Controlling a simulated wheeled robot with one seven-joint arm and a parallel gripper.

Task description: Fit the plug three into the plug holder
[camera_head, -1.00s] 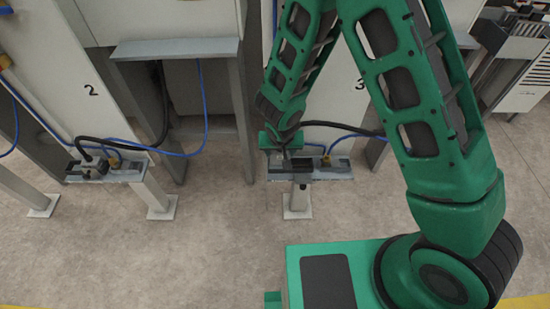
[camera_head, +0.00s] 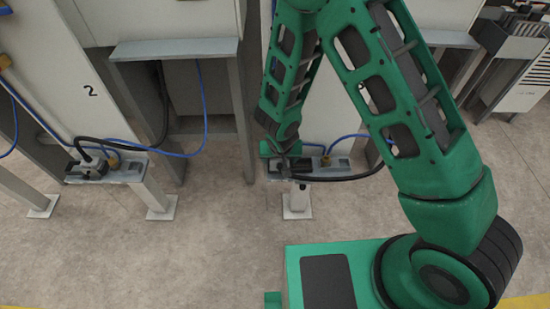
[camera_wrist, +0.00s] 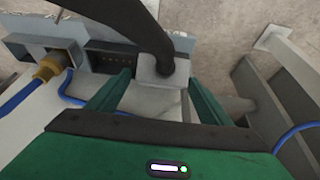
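Plug three is a pale grey block (camera_wrist: 162,72) with a thick black cable, seen in the wrist view between my two green fingertips. My gripper (camera_wrist: 160,82) appears shut on it, with one finger along each side. The plug holder (camera_wrist: 113,60) is a grey-blue plate with a dark socket block, just left of the plug. In the head view the holder (camera_head: 325,173) sits on a post at station 3, and my gripper (camera_head: 283,163) is at its left end. My arm and gripper hide most of the plug there. Whether plug and socket touch cannot be told.
An orange connector (camera_wrist: 50,66) with a blue cable stands on the plate beside the socket block. The black cable (camera_head: 345,178) loops across the holder's front. A similar holder (camera_head: 130,172) with a plug stands at station 2 on the left. The floor in front is clear.

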